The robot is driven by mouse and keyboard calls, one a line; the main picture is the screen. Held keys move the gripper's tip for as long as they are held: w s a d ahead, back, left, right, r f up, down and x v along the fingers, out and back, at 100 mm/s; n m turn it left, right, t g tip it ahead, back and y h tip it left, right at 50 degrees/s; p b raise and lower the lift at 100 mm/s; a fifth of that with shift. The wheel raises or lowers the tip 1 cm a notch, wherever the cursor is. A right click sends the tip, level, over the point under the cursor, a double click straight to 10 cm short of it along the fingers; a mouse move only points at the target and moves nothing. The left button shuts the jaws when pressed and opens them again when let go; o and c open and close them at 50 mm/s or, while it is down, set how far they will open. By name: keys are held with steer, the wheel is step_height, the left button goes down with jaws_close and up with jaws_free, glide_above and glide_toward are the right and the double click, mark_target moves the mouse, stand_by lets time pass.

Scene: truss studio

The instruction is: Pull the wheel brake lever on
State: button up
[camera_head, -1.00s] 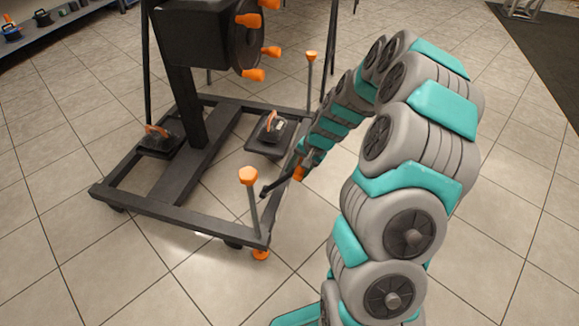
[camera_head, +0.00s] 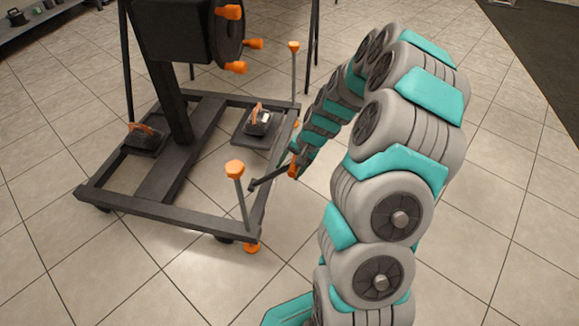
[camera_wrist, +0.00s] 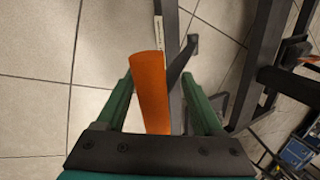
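The wheel brake lever shows in the head view as a dark bar with an orange grip (camera_head: 293,171), at the near right corner of the wheeled black stand (camera_head: 160,210). In the wrist view the orange grip (camera_wrist: 150,92) stands between the two green fingers of my gripper (camera_wrist: 157,78). The fingers are open, with a gap visible on each side of the grip. In the head view my gripper (camera_head: 299,158) is at the grip, and my arm hides part of this spot.
A post with an orange knob (camera_head: 235,168) rises from the stand's near right corner, close to the lever. Another orange-topped post (camera_head: 294,46) stands farther back. Black weights (camera_head: 257,122) with orange handles sit on the stand. Tiled floor is clear in front.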

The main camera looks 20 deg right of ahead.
steer(key=shift+w, duration=0.1)
stand_by(0.6)
steer(key=shift+r, duration=0.1)
steer(key=shift+d+r, duration=0.1)
steer(key=shift+r, duration=0.1)
steer(key=p+v, duration=0.1)
steer(key=v, duration=0.6)
steer(key=shift+r, duration=0.1)
